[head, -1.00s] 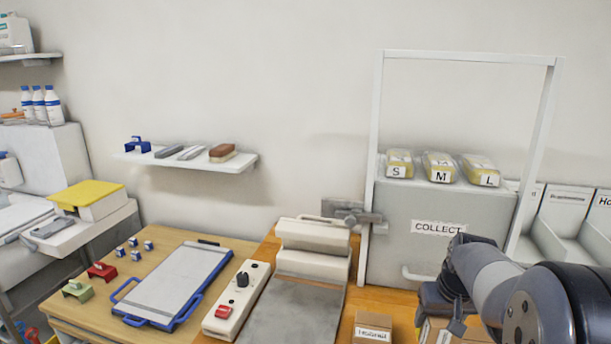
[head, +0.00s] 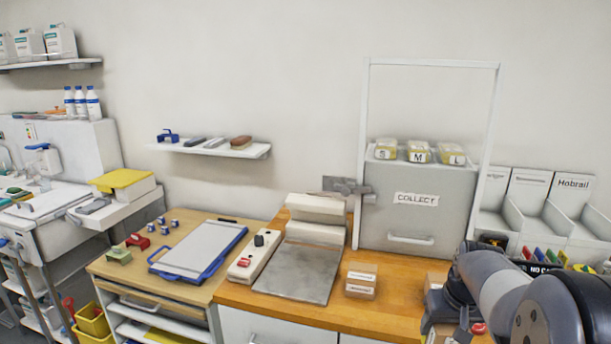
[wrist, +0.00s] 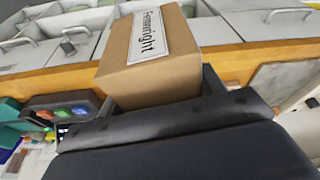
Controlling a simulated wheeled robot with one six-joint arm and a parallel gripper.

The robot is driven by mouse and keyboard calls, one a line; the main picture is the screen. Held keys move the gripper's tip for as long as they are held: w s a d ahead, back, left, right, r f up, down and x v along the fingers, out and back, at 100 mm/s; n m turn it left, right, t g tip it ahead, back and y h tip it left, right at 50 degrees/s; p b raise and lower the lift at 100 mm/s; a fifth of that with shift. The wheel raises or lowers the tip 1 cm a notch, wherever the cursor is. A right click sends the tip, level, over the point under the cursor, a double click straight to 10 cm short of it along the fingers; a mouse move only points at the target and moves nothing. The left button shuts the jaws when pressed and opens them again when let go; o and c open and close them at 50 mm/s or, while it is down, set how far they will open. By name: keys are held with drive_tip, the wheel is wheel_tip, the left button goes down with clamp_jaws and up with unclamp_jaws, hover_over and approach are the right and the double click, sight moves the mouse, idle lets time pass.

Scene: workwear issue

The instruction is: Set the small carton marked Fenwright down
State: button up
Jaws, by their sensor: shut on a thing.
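The small brown carton marked Fenwright (wrist: 150,68) is in the wrist view, its white label facing up toward the camera. My gripper (wrist: 158,98) is shut on it, with a dark finger on either side. The carton looks tilted in that view, with the wooden counter edge behind it; I cannot tell its exact height above the surface. In the head view my arm comes in from the right and hides most of the gripper and the held carton.
Behind is the COLLECT cabinet (head: 416,222) with S, M and L packs on top. White bins (head: 527,205) stand at the right.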

drive_tip(key=a+f, duration=0.6)
drive_tip(key=f, duration=0.4)
drive_tip(key=a+f+n, duration=0.1)
drive_tip(key=a+f, duration=0.6)
drive_tip(key=f, duration=0.3)
drive_tip(key=shift+w+a, duration=0.2)
drive_tip(key=shift+a, duration=0.1)
